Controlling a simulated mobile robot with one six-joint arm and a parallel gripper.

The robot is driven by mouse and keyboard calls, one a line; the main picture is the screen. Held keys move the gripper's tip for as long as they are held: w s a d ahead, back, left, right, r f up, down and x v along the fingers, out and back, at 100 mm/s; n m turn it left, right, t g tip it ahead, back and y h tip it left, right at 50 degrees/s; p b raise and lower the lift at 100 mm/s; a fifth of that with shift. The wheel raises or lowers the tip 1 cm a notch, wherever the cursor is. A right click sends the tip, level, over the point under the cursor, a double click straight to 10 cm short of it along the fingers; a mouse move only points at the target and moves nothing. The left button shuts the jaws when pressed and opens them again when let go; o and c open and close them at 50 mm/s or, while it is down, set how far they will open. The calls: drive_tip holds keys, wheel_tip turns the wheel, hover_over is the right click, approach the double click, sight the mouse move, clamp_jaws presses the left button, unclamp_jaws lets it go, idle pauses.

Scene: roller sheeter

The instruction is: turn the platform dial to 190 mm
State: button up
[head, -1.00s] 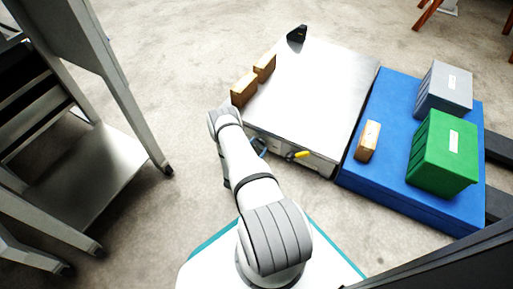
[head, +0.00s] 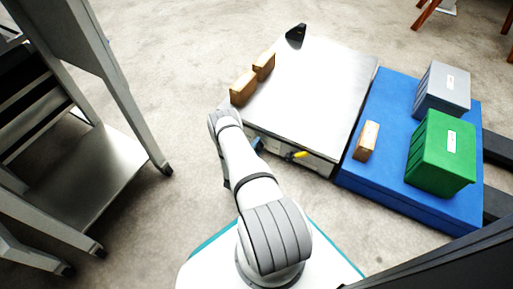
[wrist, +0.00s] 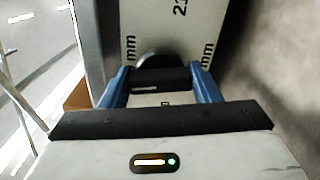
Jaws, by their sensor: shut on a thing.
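The platform dial (wrist: 157,61) shows in the wrist view as a dark round knob with a pale rim, on a light panel with printed numbers and "mm" marks. My gripper (wrist: 162,80) has its blue fingers on either side of the dial and is shut on it. The full numbers are partly cut off or hidden, so I cannot read the setting. In the head view my gripper (head: 257,145) is at the front face of the metal-topped machine (head: 312,85), largely hidden by my arm. The dial itself is hidden there.
Wooden blocks (head: 243,88) stand at the machine's left edge. A blue platform (head: 385,185) on the right carries a green bin (head: 440,155), a grey bin (head: 443,90) and a wooden block (head: 366,141). A metal rack (head: 110,165) stands left.

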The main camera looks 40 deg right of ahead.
drive_tip(key=shift+s+f+m, duration=0.1)
drive_tip(key=shift+s+m, duration=0.15)
drive_tip(key=shift+m, duration=0.65)
drive_tip(key=o, duration=1)
drive_tip(key=shift+w, duration=0.15)
drive_tip(key=shift+a, duration=0.3)
drive_tip(key=p+v, duration=0.3)
drive_tip(key=v, duration=0.4)
drive_tip(key=shift+a, duration=0.15)
